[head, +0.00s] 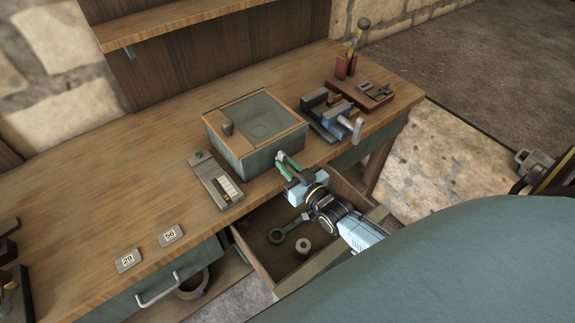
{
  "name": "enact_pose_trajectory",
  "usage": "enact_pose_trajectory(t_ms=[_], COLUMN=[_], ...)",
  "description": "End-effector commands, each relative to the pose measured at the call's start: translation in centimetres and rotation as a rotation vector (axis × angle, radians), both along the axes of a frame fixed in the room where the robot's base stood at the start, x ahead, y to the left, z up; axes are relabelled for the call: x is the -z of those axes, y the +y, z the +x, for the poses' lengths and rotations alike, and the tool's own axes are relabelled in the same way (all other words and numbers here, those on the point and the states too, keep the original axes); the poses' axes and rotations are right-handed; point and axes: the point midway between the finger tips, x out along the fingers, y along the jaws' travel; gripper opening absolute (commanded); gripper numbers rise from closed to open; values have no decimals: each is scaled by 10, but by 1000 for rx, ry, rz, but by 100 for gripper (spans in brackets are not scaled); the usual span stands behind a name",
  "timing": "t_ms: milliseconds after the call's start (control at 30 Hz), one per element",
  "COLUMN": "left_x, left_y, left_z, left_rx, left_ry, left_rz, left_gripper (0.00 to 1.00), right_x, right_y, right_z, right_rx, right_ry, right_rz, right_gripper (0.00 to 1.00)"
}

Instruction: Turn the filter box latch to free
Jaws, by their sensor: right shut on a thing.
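The filter box (232,152) stands on the workbench, a grey-green box with a wooden-framed, see-through lid. A small dark knob (227,128) sits on the left part of the lid frame; I cannot tell if it is the latch or which way it is turned. My right gripper (284,161) is at the box's near right corner, apart from the knob. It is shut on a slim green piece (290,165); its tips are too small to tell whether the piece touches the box. My left gripper is not in view.
A blue vise (328,116) and a red-brown tool block (362,94) stand right of the box. A grey meter (216,181) lies to its left. An open drawer (262,254) below holds a ring-ended tool and a spool. The left bench top is mostly clear.

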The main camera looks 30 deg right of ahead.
Motion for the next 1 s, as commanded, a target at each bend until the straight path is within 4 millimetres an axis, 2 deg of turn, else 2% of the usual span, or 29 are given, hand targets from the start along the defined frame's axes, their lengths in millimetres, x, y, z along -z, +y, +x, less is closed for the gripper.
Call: enact_pose_trajectory(t_ms=[300, 333, 467, 800, 1000], left_x=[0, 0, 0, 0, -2], left_y=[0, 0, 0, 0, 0], left_z=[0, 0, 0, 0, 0], left_rx=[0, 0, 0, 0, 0], left_ry=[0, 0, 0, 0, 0], left_rz=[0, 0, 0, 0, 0], left_gripper=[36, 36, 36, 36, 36], right_x=[0, 0, 0, 0, 1], right_y=[0, 0, 0, 0, -2], right_z=[0, 0, 0, -3, -29], right_rx=[1, 1, 1, 0, 0], right_ry=[0, 0, 0, 0, 3], right_rz=[6, 6, 5, 3, 3], right_gripper=[0, 19, 36, 37, 37])
